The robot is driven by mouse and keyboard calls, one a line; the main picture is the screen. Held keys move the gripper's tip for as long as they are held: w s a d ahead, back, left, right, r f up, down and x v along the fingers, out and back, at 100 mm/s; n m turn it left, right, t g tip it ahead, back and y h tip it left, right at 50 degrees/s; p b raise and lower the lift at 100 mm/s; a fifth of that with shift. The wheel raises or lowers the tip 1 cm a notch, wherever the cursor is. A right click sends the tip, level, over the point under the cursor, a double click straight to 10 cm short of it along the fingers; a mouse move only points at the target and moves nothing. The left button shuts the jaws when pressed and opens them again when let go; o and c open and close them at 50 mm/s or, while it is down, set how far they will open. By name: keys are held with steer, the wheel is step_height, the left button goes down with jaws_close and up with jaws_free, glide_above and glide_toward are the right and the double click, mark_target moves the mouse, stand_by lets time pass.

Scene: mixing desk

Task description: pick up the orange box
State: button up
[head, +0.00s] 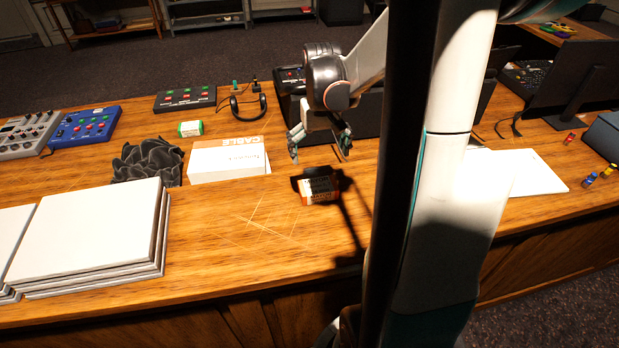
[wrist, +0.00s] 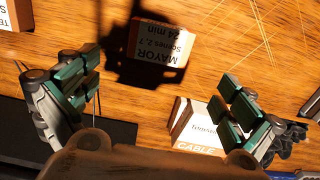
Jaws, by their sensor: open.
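The small orange box (head: 320,189) stands on the wooden desk near the middle of the head view, partly in shadow. In the wrist view the orange box (wrist: 160,43) shows a label reading "MAYOR" and "24 min", with the shadow of my gripper falling across it. My gripper (head: 320,149) is open and empty, above and slightly behind the box in the head view. In the wrist view my gripper (wrist: 157,88) has its green-padded fingers wide apart. The box lies beyond the fingers, toward the picture's top, and they do not touch it.
A white box marked "CABLE" (head: 229,164) lies left of the orange box, beside a dark crumpled object (head: 148,161). A stack of white panels (head: 85,235) fills the front left. Headphones (head: 248,108) lie behind. Bare desk surrounds the box at left and front.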

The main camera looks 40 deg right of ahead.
mark_target(318, 185)
step_height(318, 185, down, 13)
steer(key=b, duration=0.3)
steer(key=shift+r, duration=0.15)
steer(key=shift+c, duration=0.6)
steer(key=c, duration=0.8)
